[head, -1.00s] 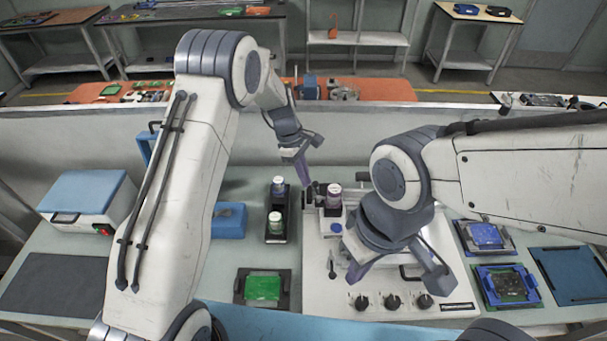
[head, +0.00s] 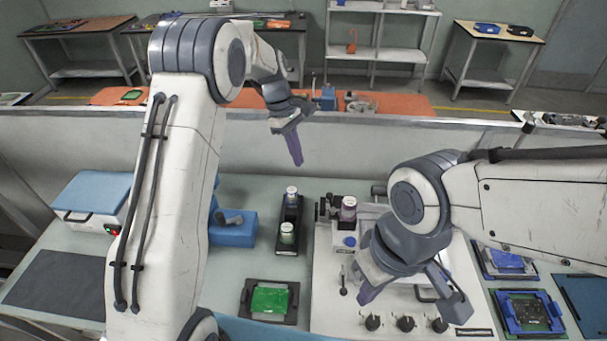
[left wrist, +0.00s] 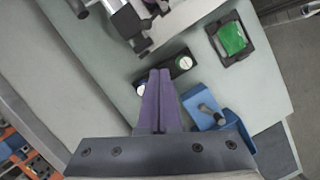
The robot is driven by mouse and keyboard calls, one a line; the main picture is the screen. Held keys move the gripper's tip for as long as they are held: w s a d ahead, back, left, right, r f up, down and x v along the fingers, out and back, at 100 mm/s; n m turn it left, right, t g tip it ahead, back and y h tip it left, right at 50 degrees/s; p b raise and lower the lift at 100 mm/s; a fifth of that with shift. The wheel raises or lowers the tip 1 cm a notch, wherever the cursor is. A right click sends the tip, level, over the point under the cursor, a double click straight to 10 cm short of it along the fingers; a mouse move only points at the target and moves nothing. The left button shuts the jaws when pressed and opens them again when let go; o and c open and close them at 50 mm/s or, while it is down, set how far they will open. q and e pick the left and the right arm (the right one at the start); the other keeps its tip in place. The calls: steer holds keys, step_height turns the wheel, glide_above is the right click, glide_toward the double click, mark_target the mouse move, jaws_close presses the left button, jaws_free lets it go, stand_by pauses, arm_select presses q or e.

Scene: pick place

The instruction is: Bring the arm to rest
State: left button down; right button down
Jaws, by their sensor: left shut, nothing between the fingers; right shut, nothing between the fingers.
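My left gripper (head: 294,150) hangs in the air near the back wall of the bench, above and behind the black holder. In the left wrist view its purple fingers (left wrist: 160,100) are pressed together with nothing between them. My right gripper (head: 412,300) is low over the white panel with knobs, at the right of the head view. It is shut and holds nothing that I can see.
A black holder (head: 290,244) with two small jars stands on the bench, beside a blue block (head: 233,232). A green board (head: 270,300) lies in front. A white panel (head: 335,318) carries knobs. A blue-lidded box (head: 92,190) stands left, blue-framed boards (head: 526,312) right.

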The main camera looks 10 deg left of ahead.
arm_select(q)
steer(key=shift+a+r, duration=0.15)
steer(key=shift+r, duration=0.45)
